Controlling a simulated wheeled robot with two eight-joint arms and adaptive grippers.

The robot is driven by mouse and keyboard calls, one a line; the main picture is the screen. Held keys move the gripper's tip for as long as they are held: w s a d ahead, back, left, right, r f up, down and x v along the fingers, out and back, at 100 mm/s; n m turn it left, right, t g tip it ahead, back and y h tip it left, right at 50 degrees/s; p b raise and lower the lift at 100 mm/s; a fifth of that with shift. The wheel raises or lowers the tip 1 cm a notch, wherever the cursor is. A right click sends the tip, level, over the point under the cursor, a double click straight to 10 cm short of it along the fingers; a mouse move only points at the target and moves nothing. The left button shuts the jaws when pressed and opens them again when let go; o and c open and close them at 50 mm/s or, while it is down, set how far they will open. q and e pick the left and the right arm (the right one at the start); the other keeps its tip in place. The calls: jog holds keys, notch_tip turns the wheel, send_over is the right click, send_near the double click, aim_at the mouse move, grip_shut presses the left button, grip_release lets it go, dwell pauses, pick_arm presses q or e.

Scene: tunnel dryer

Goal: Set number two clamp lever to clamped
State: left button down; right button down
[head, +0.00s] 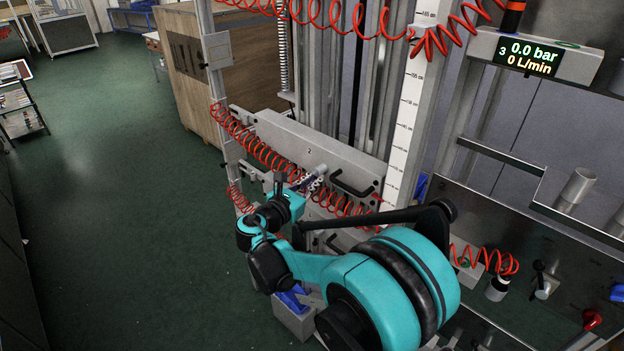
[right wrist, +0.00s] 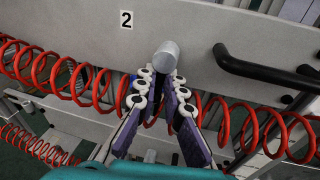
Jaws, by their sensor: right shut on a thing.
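The number two clamp lever shows in the right wrist view as a grey round-ended knob (right wrist: 166,57) just below the label "2" (right wrist: 126,19) on a grey plate (right wrist: 210,25). My right gripper (right wrist: 163,85) reaches up from below, its two fingers on either side of the lever, shut on it. In the head view the right gripper (head: 309,184) is at the front of the same plate (head: 330,148), and the lever's pale end (head: 319,170) shows at its fingertips. The lever's lower part is hidden by the fingers. My left gripper is not in view.
A red coiled hose (head: 265,155) runs across the plate's front, behind the fingers in the right wrist view (right wrist: 85,85). A black handle (head: 352,187) sits right of the lever. A display (head: 528,55) reads 0.0 bar, 0 L/min.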

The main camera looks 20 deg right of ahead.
jog(key=shift+d+r+n, duration=0.1)
jog(key=shift+n, duration=0.3)
jog(key=shift+s, duration=0.1)
jog(key=c, duration=1.6)
grip_release()
jog(key=v, duration=1.2)
jog(key=shift+r, duration=0.1)
